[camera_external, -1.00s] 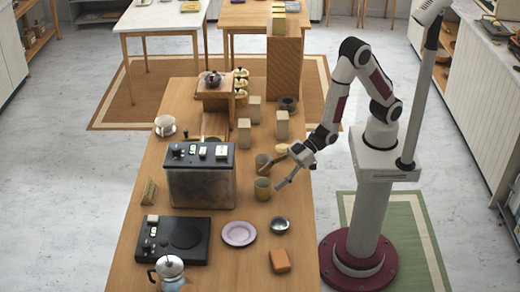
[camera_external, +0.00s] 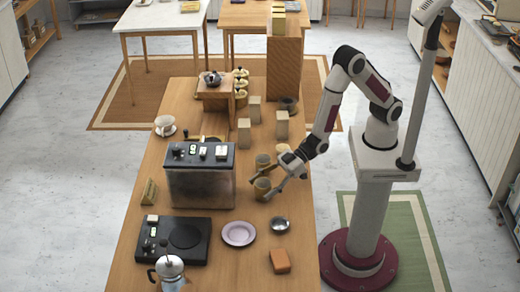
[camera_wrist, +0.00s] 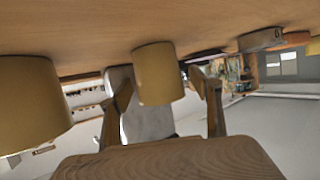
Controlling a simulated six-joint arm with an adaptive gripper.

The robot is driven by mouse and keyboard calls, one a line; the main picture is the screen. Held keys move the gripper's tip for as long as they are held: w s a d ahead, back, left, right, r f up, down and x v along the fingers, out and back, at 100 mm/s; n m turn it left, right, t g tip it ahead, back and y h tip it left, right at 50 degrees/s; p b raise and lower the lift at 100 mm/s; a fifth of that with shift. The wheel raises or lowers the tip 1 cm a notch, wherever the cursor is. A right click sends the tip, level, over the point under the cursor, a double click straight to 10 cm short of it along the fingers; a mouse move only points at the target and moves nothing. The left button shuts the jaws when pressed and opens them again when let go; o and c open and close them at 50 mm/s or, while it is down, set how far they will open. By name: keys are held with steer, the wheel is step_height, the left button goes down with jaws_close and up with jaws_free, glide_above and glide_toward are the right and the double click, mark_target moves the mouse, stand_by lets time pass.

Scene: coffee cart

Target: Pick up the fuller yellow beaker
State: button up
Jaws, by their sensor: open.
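Two yellow-tan beakers stand near the right edge of the wooden table: a nearer one (camera_external: 260,187) and a farther one (camera_external: 261,162). My gripper (camera_external: 267,184) is open at the nearer beaker, reaching in from the right at a low height. In the wrist view, which looks upside down, one beaker (camera_wrist: 158,72) shows between the two open fingers (camera_wrist: 163,92), with a gap on each side. I cannot tell whether it is within the fingertips or just past them. The other beaker (camera_wrist: 28,105) is at the far left. The fill levels inside the beakers cannot be made out.
A dark-topped machine (camera_external: 199,185) stands left of the beakers. A lilac plate (camera_external: 238,234), a small metal bowl (camera_external: 279,224) and an orange block (camera_external: 280,260) lie in front, with bare tabletop between.

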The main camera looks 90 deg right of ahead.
steer(key=c, duration=1.4)
steer(key=shift+o, duration=0.2)
steer(key=shift+r, duration=0.4)
step_height(320, 180, up, 9)
stand_by(0.6)
steer(key=shift+r, duration=0.15)
stand_by(0.6)
